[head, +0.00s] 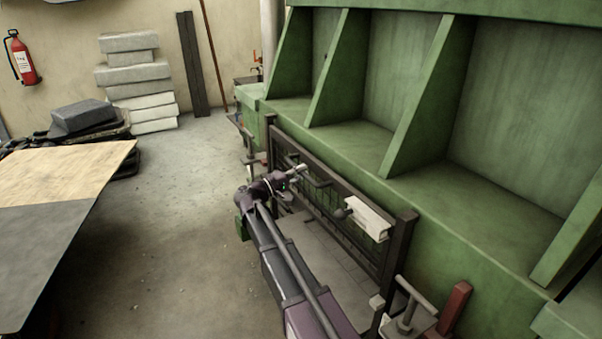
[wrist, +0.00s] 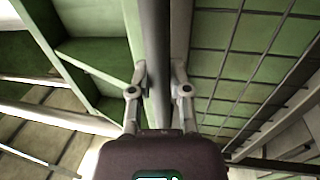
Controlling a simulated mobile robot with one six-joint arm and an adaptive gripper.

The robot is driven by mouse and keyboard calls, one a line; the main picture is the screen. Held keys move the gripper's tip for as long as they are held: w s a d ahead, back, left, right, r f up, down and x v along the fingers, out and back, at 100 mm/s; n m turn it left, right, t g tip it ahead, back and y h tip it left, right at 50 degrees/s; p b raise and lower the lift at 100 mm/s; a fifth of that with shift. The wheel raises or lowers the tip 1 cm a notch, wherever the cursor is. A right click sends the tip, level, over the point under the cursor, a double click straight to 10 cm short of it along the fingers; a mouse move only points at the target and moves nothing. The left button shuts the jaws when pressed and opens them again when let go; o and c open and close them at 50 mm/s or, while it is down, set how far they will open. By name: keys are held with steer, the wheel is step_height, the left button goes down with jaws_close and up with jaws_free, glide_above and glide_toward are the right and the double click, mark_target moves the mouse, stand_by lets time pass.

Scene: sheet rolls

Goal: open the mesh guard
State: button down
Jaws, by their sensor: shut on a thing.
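The mesh guard (head: 330,205) is a dark-framed panel of wire mesh standing low along the front of the green machine. Its mesh also shows at the right of the wrist view (wrist: 235,60). My gripper (head: 300,169) is at the guard's upper part, towards its far end. In the wrist view my gripper (wrist: 158,92) has one finger on each side of a dark bar (wrist: 157,55) and is shut on it. The bar runs alongside the mesh; whether it is a handle or a frame rail I cannot tell.
The green machine (head: 400,170) with upright ribs fills the right side. A pale box (head: 368,218) sits on the guard's near part. A clamp-like fitting (head: 408,310) and red post (head: 454,308) stand at the near end. A table (head: 60,190) stands left; the floor between is clear.

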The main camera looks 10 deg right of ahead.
steer(key=c, duration=0.6)
jaws_free()
steer(key=shift+f, duration=0.1)
